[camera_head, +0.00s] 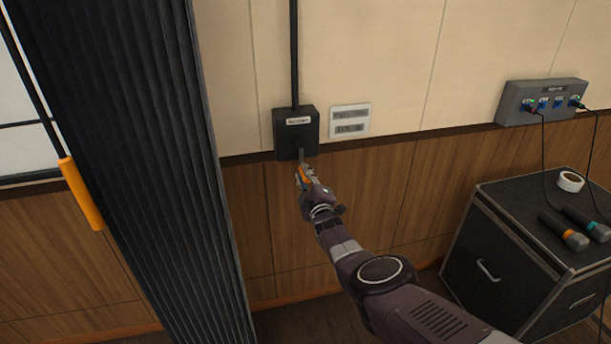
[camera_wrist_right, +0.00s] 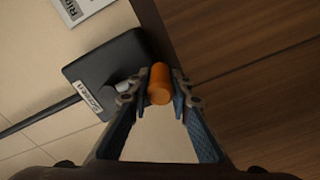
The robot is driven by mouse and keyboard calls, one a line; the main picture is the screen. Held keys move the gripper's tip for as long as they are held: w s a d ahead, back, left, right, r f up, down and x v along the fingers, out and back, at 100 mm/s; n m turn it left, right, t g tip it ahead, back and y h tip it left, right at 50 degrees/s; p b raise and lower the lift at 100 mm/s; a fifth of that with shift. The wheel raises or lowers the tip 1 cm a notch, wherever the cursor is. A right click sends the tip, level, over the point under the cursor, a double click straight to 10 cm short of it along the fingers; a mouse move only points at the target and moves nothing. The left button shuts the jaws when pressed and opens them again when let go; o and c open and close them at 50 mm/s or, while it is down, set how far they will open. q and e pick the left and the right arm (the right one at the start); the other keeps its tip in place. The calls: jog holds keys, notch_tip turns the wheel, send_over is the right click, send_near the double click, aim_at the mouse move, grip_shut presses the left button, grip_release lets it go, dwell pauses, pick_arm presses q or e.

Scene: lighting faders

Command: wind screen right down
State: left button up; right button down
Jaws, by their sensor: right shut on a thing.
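A black winder box (camera_head: 287,141) is on the wall at the picture's middle. Its label reads "Screen" in the wrist view (camera_wrist_right: 88,104). A light grey crank part (camera_wrist_right: 124,86) comes out of the box. The crank's orange grip (camera_wrist_right: 159,84) stands between my fingers; in the head view it (camera_head: 303,173) shows just below the box. My right gripper (camera_wrist_right: 158,92) is shut on this orange grip, a finger on either side. Most of the crank arm is hidden by the fingers. The screen itself cannot be made out. My left gripper is out of view.
A dark pleated curtain (camera_head: 140,150) hangs at left, with an orange-gripped rod (camera_head: 82,195) beside it. A small white sign (camera_head: 350,120) is right of the box. A black case (camera_head: 500,265) with microphones (camera_head: 563,230) stands at right, under a grey socket box (camera_head: 540,100).

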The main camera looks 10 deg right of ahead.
jog(key=shift+a, duration=0.1)
jog(key=c, duration=1.8)
grip_release()
jog(key=shift+o, duration=0.2)
